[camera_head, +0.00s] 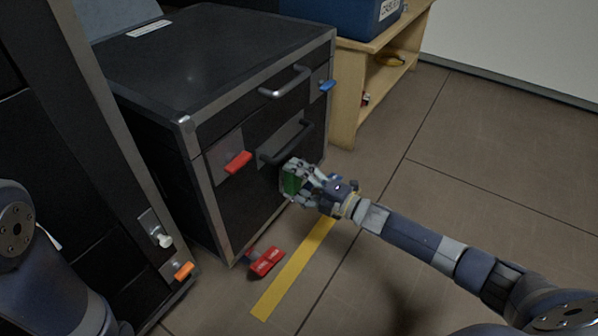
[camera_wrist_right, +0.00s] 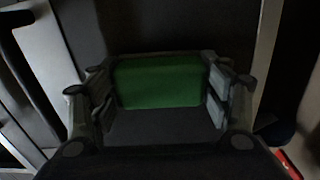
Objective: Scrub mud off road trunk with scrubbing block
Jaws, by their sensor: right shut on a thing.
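The road trunk (camera_head: 215,85) is a black case with grey metal edges, standing left of centre in the head view. My right gripper (camera_head: 293,180) is at its front face, below the lower handle. It is shut on a green scrubbing block (camera_head: 290,182), which also shows between the fingers in the right wrist view (camera_wrist_right: 158,82). The block is against or very close to the trunk's front; I cannot tell if they touch. No mud can be made out on the visible faces. My left gripper is out of view; only my left arm shows at the lower left.
The trunk has two grey handles (camera_head: 286,82), a red latch (camera_head: 238,162) and a blue latch (camera_head: 327,86). A red object (camera_head: 267,262) lies on the floor by a yellow stripe (camera_head: 293,268). A wooden shelf (camera_head: 345,95) bears a blue box (camera_head: 352,16). Floor at right is clear.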

